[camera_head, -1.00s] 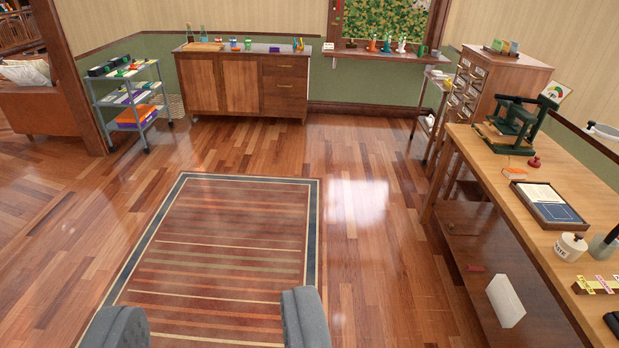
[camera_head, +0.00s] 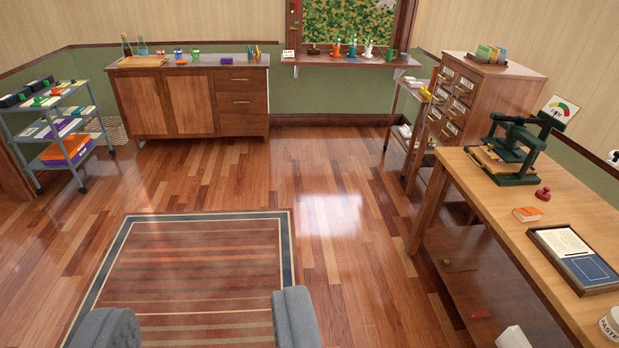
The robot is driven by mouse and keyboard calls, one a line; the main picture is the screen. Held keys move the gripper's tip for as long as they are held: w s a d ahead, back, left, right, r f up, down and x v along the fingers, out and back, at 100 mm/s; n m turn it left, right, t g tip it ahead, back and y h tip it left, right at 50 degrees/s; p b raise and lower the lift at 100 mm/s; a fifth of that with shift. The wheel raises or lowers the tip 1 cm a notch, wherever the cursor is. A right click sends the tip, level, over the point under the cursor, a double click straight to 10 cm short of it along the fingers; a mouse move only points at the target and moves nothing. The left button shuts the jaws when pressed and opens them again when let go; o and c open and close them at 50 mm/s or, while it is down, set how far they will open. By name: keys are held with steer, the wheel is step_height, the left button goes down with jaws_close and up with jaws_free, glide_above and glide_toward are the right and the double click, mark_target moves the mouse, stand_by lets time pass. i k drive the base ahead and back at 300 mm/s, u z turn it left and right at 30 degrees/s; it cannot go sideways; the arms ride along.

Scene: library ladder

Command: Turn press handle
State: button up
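The dark green press (camera_head: 514,148) stands on the far end of the wooden workbench at the right. Its handle (camera_head: 519,121) appears as a dark bar across the top of the frame; its exact shape is too small to tell. My gripper (camera_head: 205,330) shows as two grey fingers at the bottom edge, spread wide apart with only the rug between them. It is open and empty, well left of the press and far short of it.
The workbench (camera_head: 575,215) runs along the right side, bearing a framed tray (camera_head: 580,262), an orange book (camera_head: 527,213), a red knob-like object (camera_head: 543,193) and a paste jar (camera_head: 612,324). A card-drawer cabinet (camera_head: 478,100) stands behind. Open floor (camera_head: 345,240) and a striped rug (camera_head: 190,270) lie ahead.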

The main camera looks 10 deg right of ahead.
mark_target(520, 120)
steer(key=z, duration=0.25)
steer(key=i, duration=1.3)
steer(key=z, duration=0.9)
steer(key=i, duration=1.5)
steer(key=z, duration=0.6)
steer(key=i, duration=0.4)
steer(key=z, duration=0.25)
